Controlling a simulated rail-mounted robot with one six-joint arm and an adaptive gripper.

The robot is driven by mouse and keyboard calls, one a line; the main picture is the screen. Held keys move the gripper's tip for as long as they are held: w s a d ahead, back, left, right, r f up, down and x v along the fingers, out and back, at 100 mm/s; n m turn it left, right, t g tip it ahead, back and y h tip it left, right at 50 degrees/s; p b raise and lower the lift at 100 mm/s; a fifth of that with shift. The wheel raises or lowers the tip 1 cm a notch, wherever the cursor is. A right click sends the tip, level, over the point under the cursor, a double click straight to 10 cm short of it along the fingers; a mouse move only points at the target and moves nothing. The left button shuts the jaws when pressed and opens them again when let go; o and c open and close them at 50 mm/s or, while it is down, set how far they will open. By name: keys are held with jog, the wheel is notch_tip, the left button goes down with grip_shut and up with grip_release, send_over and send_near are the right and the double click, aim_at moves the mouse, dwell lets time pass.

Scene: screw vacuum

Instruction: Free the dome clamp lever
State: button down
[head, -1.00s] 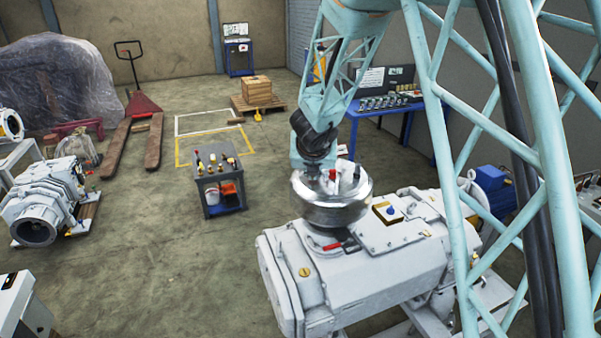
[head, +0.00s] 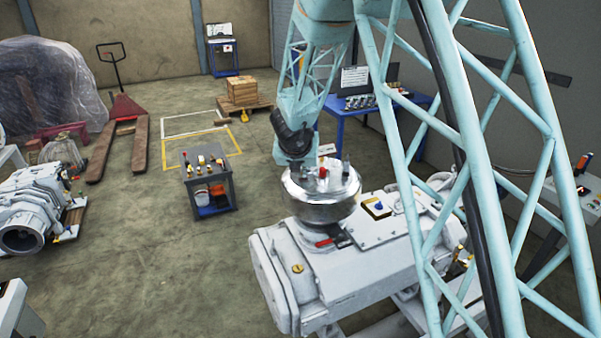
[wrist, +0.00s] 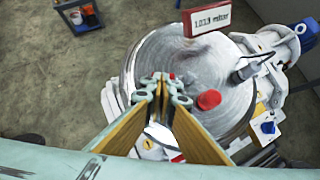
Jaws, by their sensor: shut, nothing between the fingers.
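The shiny metal dome (head: 321,200) sits on the white pump body (head: 365,265). A red clamp lever (head: 323,243) shows at the front of the dome's foot. In the wrist view a small red piece (wrist: 178,158) shows past the dome's lower edge, partly hidden by my gripper; I cannot tell if it is the lever. My gripper (wrist: 160,84) is shut and empty over the dome (wrist: 215,65), left of a red cap (wrist: 208,100). In the head view the gripper's tips are not clear, behind or above the dome's far left side.
A red "1013 mbar" display (wrist: 205,22) and a dark fitting (wrist: 245,72) stand on the dome side. A tool cart (head: 208,180) stands left on open floor.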

jog(key=shift+w+a, duration=0.2)
jog(key=shift+w, duration=0.35)
jog(key=shift+w+a, duration=0.1)
jog(key=shift+w, duration=0.85)
jog(key=shift+w+d, duration=0.25)
jog(key=shift+w, duration=0.65)
jog(key=shift+w+d, duration=0.15)
jog(key=shift+w, duration=0.1)
dwell(0.8)
dwell(0.5)
